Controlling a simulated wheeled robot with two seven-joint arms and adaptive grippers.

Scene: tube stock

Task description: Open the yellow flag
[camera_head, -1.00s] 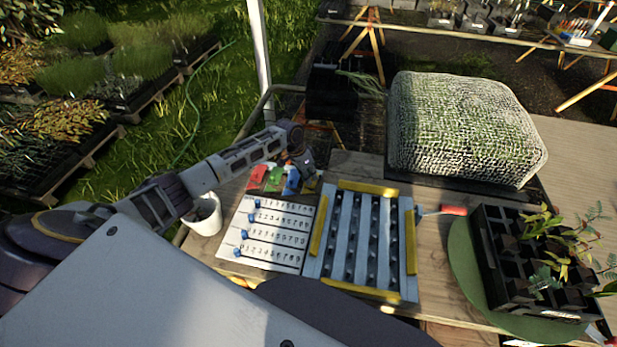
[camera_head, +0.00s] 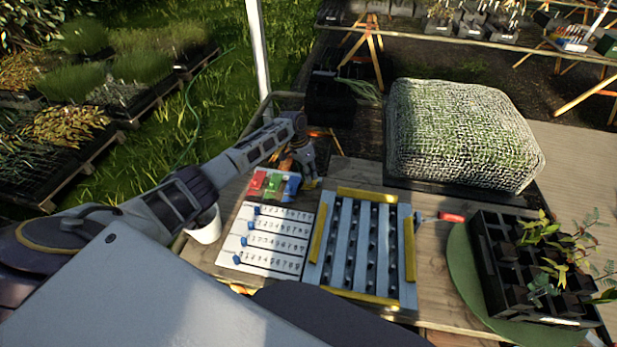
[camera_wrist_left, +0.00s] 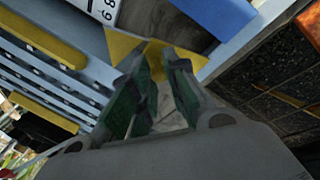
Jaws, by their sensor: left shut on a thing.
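The yellow flag (camera_wrist_left: 120,45) shows in the left wrist view as a yellow piece between and on both sides of my left fingertips. My left gripper (camera_wrist_left: 157,62) is shut on it. In the head view my left gripper (camera_head: 308,176) points down at the right end of a row of coloured flags, and it mostly hides the yellow one there. The red flag (camera_head: 258,182), green flag (camera_head: 273,186) and blue flag (camera_head: 291,187) lie to its left. The blue flag also shows in the left wrist view (camera_wrist_left: 222,14). My right gripper is not in view.
A white numbered board (camera_head: 268,240) with blue sliders lies in front of the flags. A grey slotted tray with yellow edges (camera_head: 410,250) is beside it. A white cup (camera_head: 205,228) stands left. A black plant tray (camera_head: 495,270) and a netted mound (camera_head: 460,130) are right.

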